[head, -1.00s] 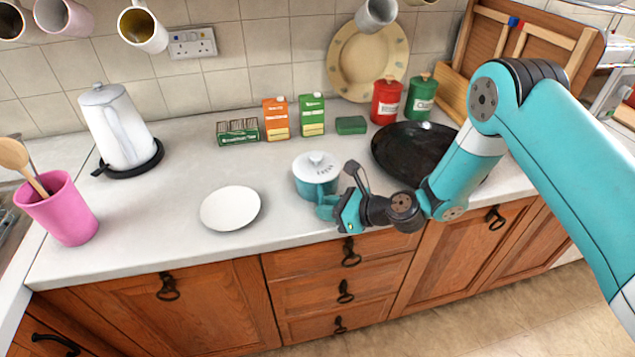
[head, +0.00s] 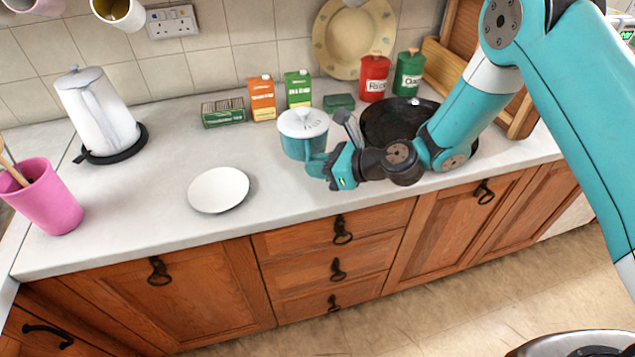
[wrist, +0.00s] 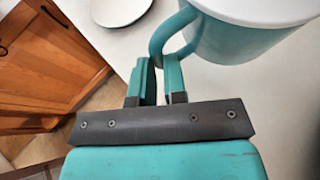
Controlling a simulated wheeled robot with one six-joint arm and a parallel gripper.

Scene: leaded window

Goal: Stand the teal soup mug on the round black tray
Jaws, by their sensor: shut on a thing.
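The teal soup mug (head: 304,146) has a white lid with dark lettering. It hangs upright a little above the counter in the head view, and part of it shows at the top right of the wrist view (wrist: 235,40). My gripper (head: 322,166) is at the mug's near right side, shut on its handle; the wrist view shows the handle between the two fingers (wrist: 160,82). The round black tray (head: 388,122) lies on the counter to the right of the mug, partly hidden behind my arm. No mug stands on its visible part.
A white plate (head: 218,190) lies left of the mug. Cartons (head: 262,98), a green block (head: 338,102), red (head: 374,78) and green (head: 409,73) canisters stand behind. A kettle (head: 98,115) and pink pot (head: 48,198) are at left. The counter's front edge is close.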

